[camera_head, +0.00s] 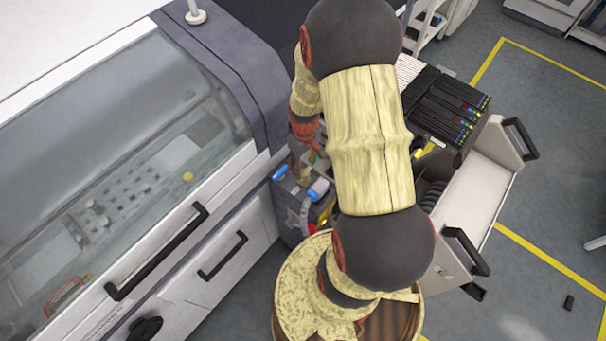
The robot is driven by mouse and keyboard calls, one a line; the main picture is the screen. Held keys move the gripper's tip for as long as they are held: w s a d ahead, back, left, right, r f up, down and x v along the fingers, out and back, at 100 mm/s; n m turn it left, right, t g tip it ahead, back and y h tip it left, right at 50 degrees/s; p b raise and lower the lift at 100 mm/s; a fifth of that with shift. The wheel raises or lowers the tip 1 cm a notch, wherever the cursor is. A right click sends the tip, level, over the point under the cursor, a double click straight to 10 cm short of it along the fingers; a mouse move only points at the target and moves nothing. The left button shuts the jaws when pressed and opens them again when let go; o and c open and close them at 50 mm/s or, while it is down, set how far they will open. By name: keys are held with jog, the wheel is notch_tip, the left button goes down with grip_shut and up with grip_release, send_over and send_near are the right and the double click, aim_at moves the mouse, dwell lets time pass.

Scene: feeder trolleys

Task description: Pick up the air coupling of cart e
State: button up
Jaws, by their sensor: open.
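A feeder trolley (480,196) stands at the right of the machine, partly hidden behind my arm; I cannot read a letter on it. At its machine-side end, a small light-blue and white cylindrical fitting (318,188) with a pale hose shows beside my arm; it looks like the air coupling, but it is too small to be sure. A second blue piece (280,172) is to its left. My gripper (304,172) is small and partly hidden, pointing down just above and left of the fitting. It is open, with nothing visibly held. I cannot tell whether it touches anything.
A large machine (190,235) with a clear cover and black handles fills the left. Black feeders (445,105) sit on the trolley, with black handles (467,250) at its right.

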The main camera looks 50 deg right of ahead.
aim_at(304, 172)
notch_tip(304, 172, down, 5)
jog(key=shift+f+b, duration=0.15)
jog(key=shift+b, duration=0.35)
jog(key=c, duration=0.3)
grip_shut()
dwell(0.5)
